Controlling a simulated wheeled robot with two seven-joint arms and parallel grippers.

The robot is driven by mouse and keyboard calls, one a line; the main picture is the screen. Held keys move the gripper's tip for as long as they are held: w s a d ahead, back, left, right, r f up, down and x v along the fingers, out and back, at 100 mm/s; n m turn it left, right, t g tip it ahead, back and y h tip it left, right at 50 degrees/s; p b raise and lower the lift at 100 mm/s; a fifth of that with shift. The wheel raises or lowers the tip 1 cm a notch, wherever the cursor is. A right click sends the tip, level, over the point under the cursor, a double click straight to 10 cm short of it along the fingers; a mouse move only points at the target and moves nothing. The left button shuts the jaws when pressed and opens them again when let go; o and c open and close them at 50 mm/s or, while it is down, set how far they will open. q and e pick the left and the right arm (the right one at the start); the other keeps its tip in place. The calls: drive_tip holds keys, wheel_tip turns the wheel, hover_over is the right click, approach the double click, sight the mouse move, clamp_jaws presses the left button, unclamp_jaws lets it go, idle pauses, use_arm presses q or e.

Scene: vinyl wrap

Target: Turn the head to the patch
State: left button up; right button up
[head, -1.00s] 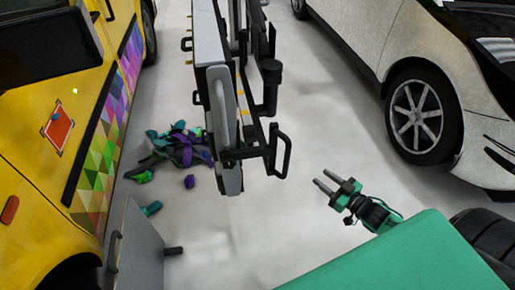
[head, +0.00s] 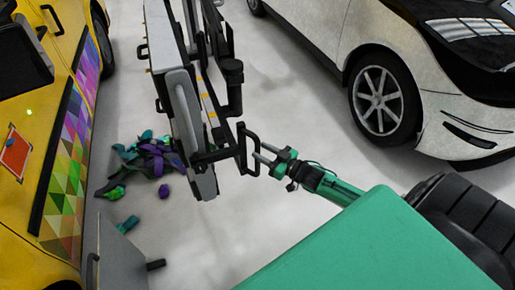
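A red-orange square patch with a pale border (head: 16,153) is on the side of the yellow vehicle (head: 30,105), at the left edge of the head view. My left gripper is not in view.
The grey cart (head: 185,120) stands in the middle. Purple and green scraps (head: 150,157) lie on the floor between it and the yellow vehicle. A grey cabinet (head: 122,255) is at the lower left. A white car (head: 340,45) stands at the right. Floor below the cart is clear.

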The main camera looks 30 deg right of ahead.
drive_tip(key=shift+x, duration=1.35)
clamp_jaws()
